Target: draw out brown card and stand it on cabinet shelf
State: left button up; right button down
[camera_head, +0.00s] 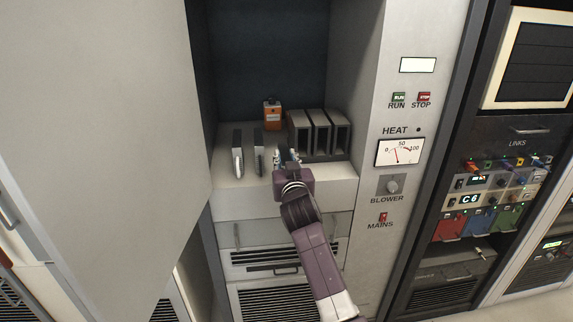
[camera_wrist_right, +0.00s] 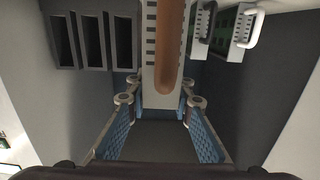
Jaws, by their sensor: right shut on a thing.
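The brown card (camera_wrist_right: 167,48), a grey slotted plate with a long brown handle, is between the fingers of my right gripper (camera_wrist_right: 160,98) in the right wrist view. The gripper is shut on it. In the head view my right gripper (camera_head: 287,160) is over the front of the cabinet shelf (camera_head: 228,190), left of the slotted rack (camera_head: 325,153). It hides most of the card there, so I cannot tell whether the card touches the shelf. Two other cards stand upright to the left, one with a white handle (camera_head: 238,155) and one with a grey handle (camera_head: 259,152). My left gripper is out of view.
An orange box (camera_head: 272,114) stands at the back of the shelf. The rack's three visible slots look empty. A large grey door (camera_head: 95,130) is on the left, and the cabinet's control panel (camera_head: 400,152) borders the opening on the right.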

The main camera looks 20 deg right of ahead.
aim_at(283, 146)
jog(key=shift+b+x, duration=0.55)
jog(key=shift+x, duration=0.9)
jog(key=shift+r+b+x, duration=0.15)
jog(key=shift+b+x, duration=0.45)
jog(key=shift+x, duration=0.4)
jog(key=shift+r+b+x, duration=0.1)
jog(key=shift+b+x, duration=0.45)
jog(key=shift+x, duration=0.45)
jog(key=b+x, duration=0.7)
jog(key=x, duration=0.1)
jog(key=shift+r, duration=0.4)
jog(key=shift+f+b, duration=0.55)
jog(key=shift+f, duration=0.25)
jog(key=c, duration=1.6)
grip_release()
jog(key=shift+f, duration=0.1)
